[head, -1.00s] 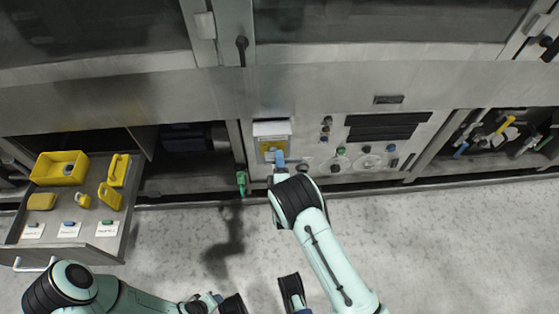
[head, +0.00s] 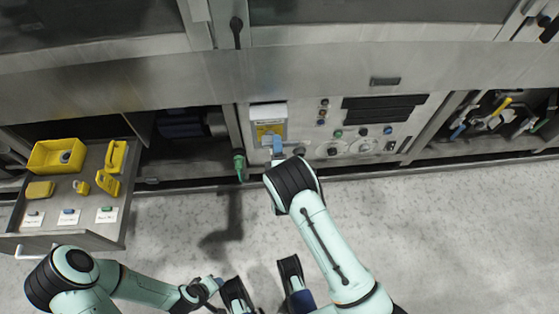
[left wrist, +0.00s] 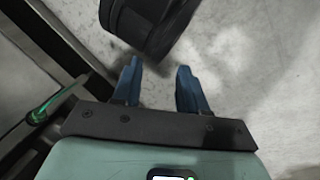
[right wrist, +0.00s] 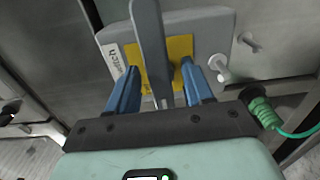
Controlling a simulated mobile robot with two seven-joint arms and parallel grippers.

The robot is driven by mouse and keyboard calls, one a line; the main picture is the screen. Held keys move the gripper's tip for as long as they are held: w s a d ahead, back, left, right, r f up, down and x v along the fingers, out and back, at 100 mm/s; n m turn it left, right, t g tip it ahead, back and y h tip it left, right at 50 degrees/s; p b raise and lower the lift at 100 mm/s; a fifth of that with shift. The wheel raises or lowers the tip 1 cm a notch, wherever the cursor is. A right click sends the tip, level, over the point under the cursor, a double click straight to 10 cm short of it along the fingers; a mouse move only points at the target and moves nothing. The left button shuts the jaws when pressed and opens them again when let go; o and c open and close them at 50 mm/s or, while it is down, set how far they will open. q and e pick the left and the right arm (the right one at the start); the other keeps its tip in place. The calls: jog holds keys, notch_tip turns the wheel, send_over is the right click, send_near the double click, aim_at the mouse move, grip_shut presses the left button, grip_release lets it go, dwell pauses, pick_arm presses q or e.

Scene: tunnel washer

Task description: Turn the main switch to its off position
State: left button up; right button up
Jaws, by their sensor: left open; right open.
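The main switch is a box with a yellow plate (head: 270,129) and a white top on the machine's lower panel. In the right wrist view its grey lever (right wrist: 150,50) stands in front of the yellow plate (right wrist: 180,48). My right gripper (right wrist: 160,88) is open, with one blue finger on each side of the lever; I cannot tell whether either touches it. In the head view my right gripper (head: 277,147) is at the box's lower edge, partly hidden by my wrist. My left gripper (left wrist: 157,80) is open and empty above the floor.
A green connector with a cable (right wrist: 265,108) is close to the right of my right gripper. An open drawer (head: 110,228) with yellow containers stands out at the left. Control knobs (head: 338,133) are right of the switch. The floor (head: 440,230) in front is clear.

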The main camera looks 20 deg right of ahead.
pick_arm(q)
jog(key=shift+g, duration=0.5)
jog(key=s, duration=0.1)
jog(key=s+d+r+p, duration=0.1)
jog(key=s+r, duration=0.1)
jog(key=shift+d+r+p, duration=0.15)
jog(key=shift+d+p, duration=0.1)
jog(key=shift+p, duration=0.15)
pick_arm(e)
jog(key=v, duration=1.2)
jog(key=shift+s, duration=0.2)
pick_arm(q)
jog(key=shift+r, duration=0.1)
